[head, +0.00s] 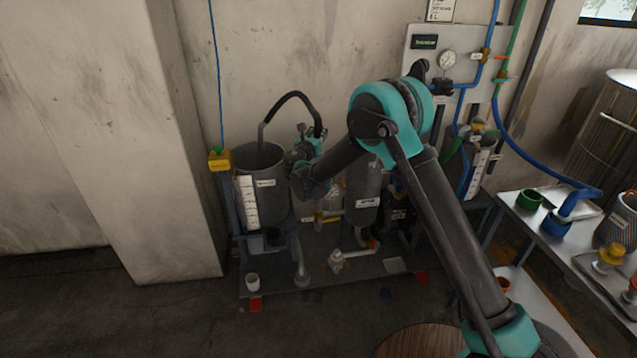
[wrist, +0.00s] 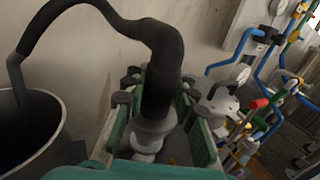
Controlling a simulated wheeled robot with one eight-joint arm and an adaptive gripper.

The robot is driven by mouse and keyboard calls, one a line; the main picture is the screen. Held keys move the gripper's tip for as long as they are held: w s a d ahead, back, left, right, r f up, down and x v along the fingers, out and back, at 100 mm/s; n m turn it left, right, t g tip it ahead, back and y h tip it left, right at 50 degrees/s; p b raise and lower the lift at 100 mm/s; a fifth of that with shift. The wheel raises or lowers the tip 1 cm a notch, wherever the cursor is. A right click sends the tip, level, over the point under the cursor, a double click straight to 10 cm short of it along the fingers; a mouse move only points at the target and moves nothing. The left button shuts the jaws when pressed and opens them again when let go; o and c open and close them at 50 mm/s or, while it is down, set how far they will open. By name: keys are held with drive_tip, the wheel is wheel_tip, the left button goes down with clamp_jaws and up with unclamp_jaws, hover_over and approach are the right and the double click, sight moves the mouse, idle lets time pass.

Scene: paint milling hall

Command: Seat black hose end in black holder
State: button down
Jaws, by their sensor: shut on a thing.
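The black hose (head: 291,96) arches up from the open grey tank and comes down at my gripper (head: 308,146). In the wrist view the hose (wrist: 164,62) is thick and black, ending in a pale grey collar (wrist: 153,132) between the jaws. My gripper (wrist: 155,122) is shut on this hose end, above and to the right of the tank. The hose's other end reaches into the tank; its inside is dark. I cannot make out the black holder in either view. My arm covers part of the rig and the table area.
The grey tank (head: 249,163) has a white scale on its side. A bench at the right carries a green cup (head: 530,199) and a blue holder (head: 555,224) with a blue hose in it. A gauge panel (head: 425,47) hangs behind. Open floor lies at the front left.

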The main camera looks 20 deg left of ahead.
wheel_tip(320, 180, down, 18)
idle(0.6)
drive_tip(key=shift+f, duration=0.15)
drive_tip(key=c, duration=1.2)
unclamp_jaws()
drive_tip(key=s+d, duration=0.1)
drive_tip(key=s, duration=1.6)
drive_tip(key=shift+s+r, duration=0.2)
drive_tip(key=shift+d, duration=0.1)
